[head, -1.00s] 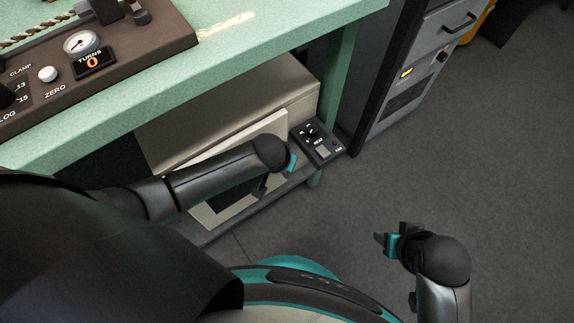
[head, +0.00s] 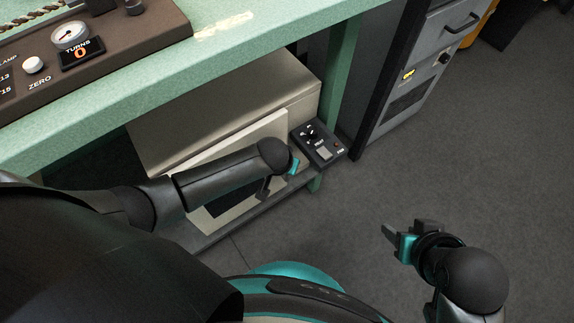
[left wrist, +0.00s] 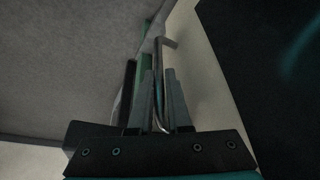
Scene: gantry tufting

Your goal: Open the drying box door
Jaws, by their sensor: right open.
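The drying box (head: 235,105) is a beige metal box on the shelf under the green bench. Its pale door (head: 282,128) faces me; my left forearm covers much of it, and a dark window shows below. My left gripper (head: 268,187) is at the door front, its fingers partly hidden in the head view. In the left wrist view, its fingers (left wrist: 160,92) close around the bent metal door handle (left wrist: 158,62), beside the dark window (left wrist: 270,70). I cannot tell whether the door stands ajar. My right gripper (head: 402,236) is open and empty above the floor.
A small control box (head: 318,142) with a knob sits right of the drying box, close to my left wrist. The green bench top (head: 230,50) overhangs it, with a brown gauge panel (head: 125,40) above. A grey cabinet (head: 415,75) stands right. The floor (head: 480,160) there is clear.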

